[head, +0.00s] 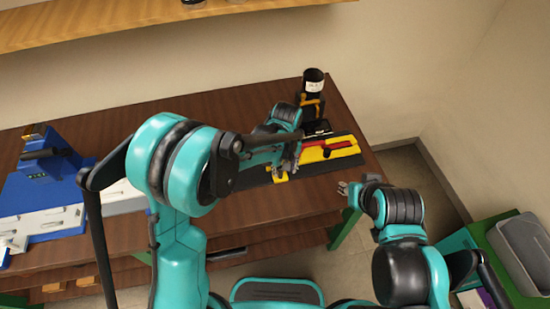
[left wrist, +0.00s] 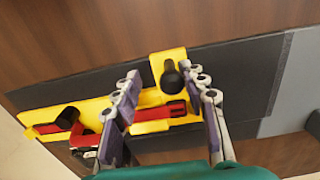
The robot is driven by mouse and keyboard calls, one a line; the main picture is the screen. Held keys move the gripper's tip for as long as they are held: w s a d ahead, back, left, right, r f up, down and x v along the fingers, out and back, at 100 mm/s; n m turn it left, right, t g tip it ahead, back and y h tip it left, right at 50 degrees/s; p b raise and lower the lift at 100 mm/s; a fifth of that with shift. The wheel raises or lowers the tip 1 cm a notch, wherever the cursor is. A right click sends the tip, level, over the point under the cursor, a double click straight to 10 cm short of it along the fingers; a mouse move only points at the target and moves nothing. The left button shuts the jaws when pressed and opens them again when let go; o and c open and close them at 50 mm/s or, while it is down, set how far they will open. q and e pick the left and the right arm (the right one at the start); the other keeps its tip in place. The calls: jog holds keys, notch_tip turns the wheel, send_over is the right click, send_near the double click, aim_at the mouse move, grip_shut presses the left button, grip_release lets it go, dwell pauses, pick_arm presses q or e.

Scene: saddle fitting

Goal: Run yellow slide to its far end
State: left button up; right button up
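A yellow piece with a black knob (left wrist: 170,78) sits on the dark strip; its yellow plate (left wrist: 168,58) shows behind the knob in the left wrist view, and in the head view the yellow piece (head: 280,177) is at the strip's near edge. My left gripper (left wrist: 164,88) is open, its fingers apart on either side of the knob, nearer on the right; I cannot tell whether they touch it. In the head view the left gripper (head: 287,168) hides part of the strip. My right gripper (head: 347,190) is off the table's right end, its opening unclear.
A longer yellow plate (head: 343,154) with a red bar (head: 340,144) lies beside the slide. A black bottle-like object (head: 313,82) stands behind. A blue fixture (head: 30,190) is on the left of the brown table (head: 110,118). A grey bin (head: 525,245) stands at right.

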pick_arm(q)
jog(key=shift+d, duration=0.1)
dwell(0.4)
jog(key=shift+a+r+p, duration=0.2)
jog(key=shift+r+p, duration=0.1)
jog(key=shift+r, duration=0.15)
jog(key=shift+s+r+p, duration=0.1)
jog(key=shift+r+p, duration=1.55)
jog(key=shift+r, duration=0.9)
